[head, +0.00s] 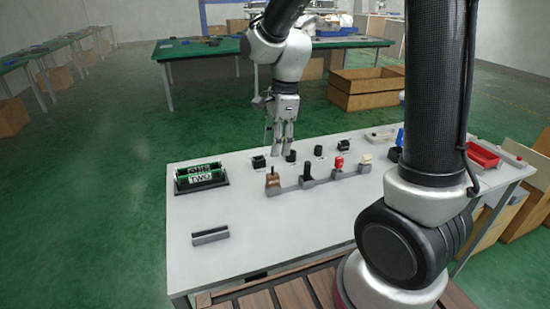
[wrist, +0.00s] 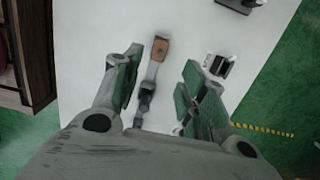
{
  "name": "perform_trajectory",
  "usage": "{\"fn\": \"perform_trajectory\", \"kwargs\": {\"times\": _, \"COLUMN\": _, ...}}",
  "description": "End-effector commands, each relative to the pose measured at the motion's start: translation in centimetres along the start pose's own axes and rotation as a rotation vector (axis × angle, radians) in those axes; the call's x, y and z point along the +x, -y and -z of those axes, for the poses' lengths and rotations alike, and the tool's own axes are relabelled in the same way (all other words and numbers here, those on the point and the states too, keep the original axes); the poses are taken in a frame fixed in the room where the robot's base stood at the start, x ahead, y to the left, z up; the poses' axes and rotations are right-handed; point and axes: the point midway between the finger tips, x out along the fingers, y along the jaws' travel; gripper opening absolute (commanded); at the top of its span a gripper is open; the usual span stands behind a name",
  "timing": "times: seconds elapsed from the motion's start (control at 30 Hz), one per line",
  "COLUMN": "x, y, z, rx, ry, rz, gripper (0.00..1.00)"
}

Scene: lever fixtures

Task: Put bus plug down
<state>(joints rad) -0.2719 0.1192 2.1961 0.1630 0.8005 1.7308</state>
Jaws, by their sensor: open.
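No part is marked as the bus plug. The likeliest candidates are several small black blocks behind the lever rail, such as the left one (head: 259,162) and another (head: 318,150); I cannot tell which it is. My gripper (head: 283,152) points down over the table at the left part of this row. In the wrist view my gripper (wrist: 160,75) is open, with nothing held between its green-padded fingers. A black block with light parts (wrist: 219,65) lies just outside the right finger. The right finger hides part of the table.
A grey rail (head: 319,180) carries levers with brown, black, red and cream handles; the brown-handled lever (wrist: 158,52) lies below my open fingers. A holder with green cylinders (head: 201,177) and a grey bracket (head: 210,236) stand left. A red tray (head: 483,155) is right. The table's front middle is clear.

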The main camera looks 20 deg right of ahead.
Motion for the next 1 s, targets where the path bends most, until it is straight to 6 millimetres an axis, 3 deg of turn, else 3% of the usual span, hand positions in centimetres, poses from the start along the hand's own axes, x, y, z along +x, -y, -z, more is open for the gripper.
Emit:
{"fn": "perform_trajectory", "kwargs": {"times": 0.27, "x": -1.7, "y": -0.4, "z": 0.4, "rx": -0.038, "ry": 0.000, "rz": 0.011, "gripper": 0.42}}
{"fn": "perform_trajectory", "kwargs": {"times": 0.37, "x": -4.0, "y": -1.8, "z": 1.8, "rx": -0.181, "ry": -0.005, "rz": 0.052, "gripper": 0.42}}
{"fn": "perform_trajectory", "kwargs": {"times": 0.5, "x": -8.7, "y": -6.0, "z": 5.1, "rx": -0.558, "ry": -0.055, "rz": 0.142, "gripper": 0.42}}
{"fn": "perform_trajectory", "kwargs": {"times": 0.63, "x": -11.9, "y": -11.1, "z": 8.2, "rx": -0.950, "ry": -0.156, "rz": 0.204, "gripper": 0.42}}
{"fn": "perform_trajectory", "kwargs": {"times": 0.8, "x": -13.6, "y": -16.4, "z": 10.8, "rx": -1.347, "ry": -0.299, "rz": 0.221, "gripper": 0.42}}
{"fn": "perform_trajectory", "kwargs": {"times": 1.0, "x": -13.9, "y": -19.0, "z": 11.9, "rx": -1.553, "ry": -0.384, "rz": 0.204, "gripper": 0.42}}
